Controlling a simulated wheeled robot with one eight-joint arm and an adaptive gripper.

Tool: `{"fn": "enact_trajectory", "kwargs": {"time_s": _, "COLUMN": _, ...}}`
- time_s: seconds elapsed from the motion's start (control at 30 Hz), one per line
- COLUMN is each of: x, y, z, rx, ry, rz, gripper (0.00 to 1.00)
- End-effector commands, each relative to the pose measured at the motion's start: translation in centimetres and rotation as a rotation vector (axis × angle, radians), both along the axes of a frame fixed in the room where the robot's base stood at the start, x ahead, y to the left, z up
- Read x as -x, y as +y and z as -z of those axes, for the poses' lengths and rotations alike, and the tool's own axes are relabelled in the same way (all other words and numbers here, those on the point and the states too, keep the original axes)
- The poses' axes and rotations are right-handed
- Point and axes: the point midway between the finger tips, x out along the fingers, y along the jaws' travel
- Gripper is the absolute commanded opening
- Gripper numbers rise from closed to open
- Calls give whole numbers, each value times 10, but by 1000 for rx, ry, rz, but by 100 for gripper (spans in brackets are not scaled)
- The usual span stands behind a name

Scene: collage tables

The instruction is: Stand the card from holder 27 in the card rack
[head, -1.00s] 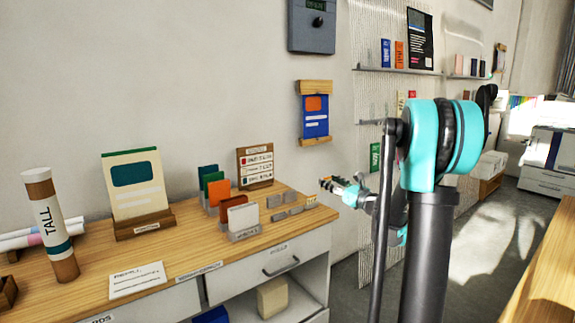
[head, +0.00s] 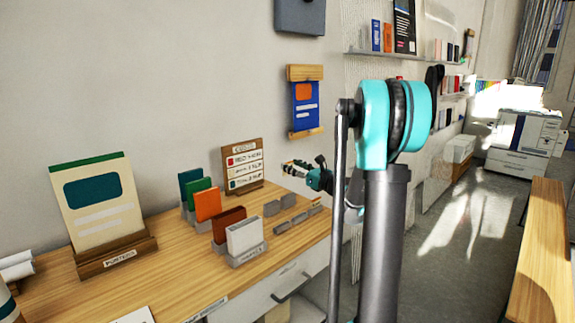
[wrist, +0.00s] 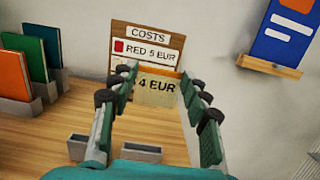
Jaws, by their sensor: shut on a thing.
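My gripper (head: 290,167) is shut on a small tan card (wrist: 157,88) with an orange top edge; "4 EUR" reads at the card. The card is held between the fingertips in front of the costs board (head: 243,166), which also shows in the wrist view (wrist: 124,32). In the head view the gripper is above the right end of the table, and the card is barely visible. Grey holders on the table carry teal (head: 191,184), green (head: 201,197), orange (head: 208,205), brown (head: 229,226) and white cards (head: 245,236). I cannot read which holder is 27.
Empty grey slots (head: 282,205) lie near the table's right end, and they show in the wrist view (wrist: 128,149). A poster stand (head: 118,257) is at the left. A blue hanging poster (head: 305,107) is on the wall. Another wooden table (head: 545,235) stands at the right.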

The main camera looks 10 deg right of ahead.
Motion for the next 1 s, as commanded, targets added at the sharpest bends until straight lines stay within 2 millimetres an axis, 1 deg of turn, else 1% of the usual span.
{"fn": "enact_trajectory", "kwargs": {"time_s": 0.17, "x": 0, "y": 0, "z": 10, "rx": 0, "ry": 0, "rz": 0, "gripper": 35}}
{"fn": "enact_trajectory", "kwargs": {"time_s": 0.8, "x": -1, "y": 0, "z": 62, "rx": 0, "ry": 0, "rz": 0, "gripper": 35}}
{"fn": "enact_trajectory", "kwargs": {"time_s": 1.0, "x": 0, "y": 0, "z": 73, "rx": 0, "ry": 0, "rz": 0, "gripper": 35}}
